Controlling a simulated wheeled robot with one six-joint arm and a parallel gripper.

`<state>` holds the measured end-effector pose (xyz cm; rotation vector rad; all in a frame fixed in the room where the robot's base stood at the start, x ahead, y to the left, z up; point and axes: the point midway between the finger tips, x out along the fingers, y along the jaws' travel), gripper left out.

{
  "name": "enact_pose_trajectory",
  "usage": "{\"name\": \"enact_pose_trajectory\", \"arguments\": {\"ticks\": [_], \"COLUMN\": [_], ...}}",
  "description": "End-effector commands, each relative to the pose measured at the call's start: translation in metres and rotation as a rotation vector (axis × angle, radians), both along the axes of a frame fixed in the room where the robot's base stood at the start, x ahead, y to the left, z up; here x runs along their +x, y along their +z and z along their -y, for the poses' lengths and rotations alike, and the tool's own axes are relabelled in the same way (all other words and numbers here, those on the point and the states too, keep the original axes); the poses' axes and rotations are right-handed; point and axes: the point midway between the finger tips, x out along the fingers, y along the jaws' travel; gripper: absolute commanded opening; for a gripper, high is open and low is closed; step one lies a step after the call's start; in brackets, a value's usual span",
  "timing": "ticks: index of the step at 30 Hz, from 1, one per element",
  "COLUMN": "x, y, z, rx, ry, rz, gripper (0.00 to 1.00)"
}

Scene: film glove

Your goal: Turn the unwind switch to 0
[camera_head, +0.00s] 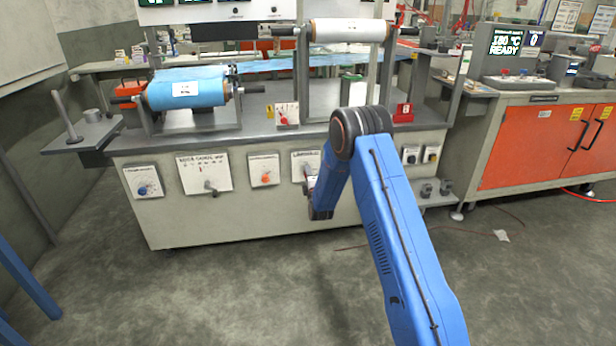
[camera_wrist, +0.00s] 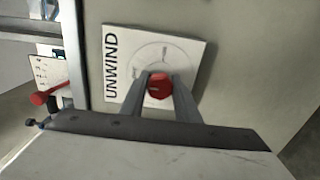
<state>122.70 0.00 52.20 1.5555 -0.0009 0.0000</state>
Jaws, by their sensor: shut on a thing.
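In the wrist view, the unwind switch is a red faceted knob (camera_wrist: 159,87) on a white plate (camera_wrist: 118,45) marked UNWIND, which appears turned on its side. A faint round dial with small marks surrounds the knob; the marks are too blurred to read. I cannot tell which mark the knob points to. My gripper (camera_wrist: 162,92) has one finger on each side of the knob and is shut on it. In the head view, my wrist hangs in front of the cabinet front, beside a partly hidden white plate (camera_head: 304,158); the knob and fingertips are hidden there.
The cabinet (camera_head: 230,220) carries other knobs, including an orange one (camera_head: 266,178) and a blue one (camera_head: 143,189). A blue roll (camera_head: 187,100) lies at left. Floor in front is clear.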

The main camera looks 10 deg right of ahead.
Motion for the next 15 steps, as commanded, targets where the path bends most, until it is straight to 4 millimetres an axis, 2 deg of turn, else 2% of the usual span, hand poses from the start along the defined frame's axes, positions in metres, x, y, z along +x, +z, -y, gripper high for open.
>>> {"name": "enact_pose_trajectory", "arguments": {"ticks": [3,4,6,15], "x": [-0.0009,-0.0008,-0.0007,-0.0013], "y": [-0.0018,-0.0018,-0.0016,-0.0007], "z": [-0.0015,-0.0015,-0.0014,-0.0006], "rx": [-0.001,-0.001,-0.001,0.0], "ry": [0.003,0.003,0.002,0.001], "rz": [-0.003,-0.003,-0.003,-0.001], "gripper": [0.07,0.36,0.48,0.48]}}
